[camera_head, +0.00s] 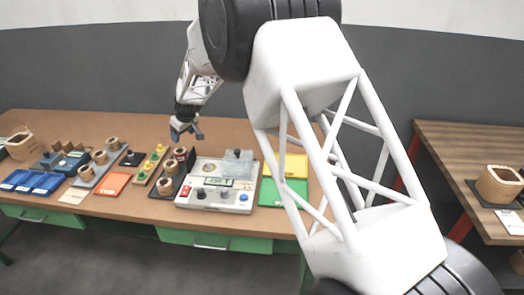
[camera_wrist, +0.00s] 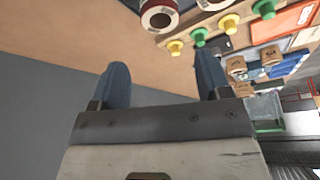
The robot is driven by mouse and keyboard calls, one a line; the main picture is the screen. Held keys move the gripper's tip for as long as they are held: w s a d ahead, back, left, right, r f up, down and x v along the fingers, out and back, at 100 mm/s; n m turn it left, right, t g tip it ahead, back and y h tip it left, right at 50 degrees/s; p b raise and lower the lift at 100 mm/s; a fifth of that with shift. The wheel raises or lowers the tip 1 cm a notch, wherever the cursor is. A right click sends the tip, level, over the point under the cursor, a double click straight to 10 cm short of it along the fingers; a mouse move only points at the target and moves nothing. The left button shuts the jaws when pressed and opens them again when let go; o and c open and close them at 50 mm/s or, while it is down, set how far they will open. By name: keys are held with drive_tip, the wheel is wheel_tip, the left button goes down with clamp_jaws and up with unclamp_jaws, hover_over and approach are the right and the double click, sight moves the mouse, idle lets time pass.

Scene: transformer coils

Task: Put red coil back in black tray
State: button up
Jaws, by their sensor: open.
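A dark red coil (camera_head: 180,153) stands at the far end of a row of coils, left of the white test unit. In the wrist view, the red coil (camera_wrist: 159,16) has a pale top with a dark round hole and is cut by the top edge. A black tray (camera_head: 157,202) lies under the tan coils nearer the bench front; whether the red coil sits on it I cannot tell. My gripper (camera_head: 187,134) is open and empty, above the back of the bench. Its two blue fingers (camera_wrist: 161,78) are spread apart, with nothing between them.
The white test unit (camera_head: 215,197) stands right of the coils. A strip with green and yellow pegs (camera_head: 150,165) lies left of them. Blue bins (camera_head: 40,184), an orange sheet (camera_head: 118,181) and a green mat (camera_head: 282,193) lie farther out. The bench's back strip is clear.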

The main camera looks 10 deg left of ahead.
drive_tip(key=s+d+r+m, duration=0.1)
drive_tip(key=s+d+r, duration=0.1)
drive_tip(key=d+r, duration=0.55)
drive_tip(key=s+d+r+m, duration=0.2)
drive_tip(key=d+r, duration=0.2)
drive_tip(key=d, duration=0.6)
drive_tip(key=s+d+r+m+h, duration=0.15)
drive_tip(key=s+d+r, duration=0.35)
drive_tip(key=s+d, duration=0.6)
drive_tip(key=s+d+r+m+h, duration=0.1)
drive_tip(key=s+d+r+m, duration=0.35)
drive_tip(key=d, duration=0.95)
drive_tip(key=s+d+f+m, duration=0.1)
drive_tip(key=s+d, duration=0.4)
drive_tip(key=s, duration=0.5)
drive_tip(key=s+d+f+m+h, duration=0.1)
drive_tip(key=s+d, duration=0.5)
drive_tip(key=s, duration=0.4)
drive_tip(key=s+d+f+m, duration=0.1)
drive_tip(key=s+d, duration=0.4)
drive_tip(key=s, duration=0.5)
drive_tip(key=shift+s+d+m+h, duration=0.15)
drive_tip(key=shift+d+m+h, duration=0.1)
drive_tip(key=shift+m+h, duration=0.1)
drive_tip(key=shift+f, duration=0.1)
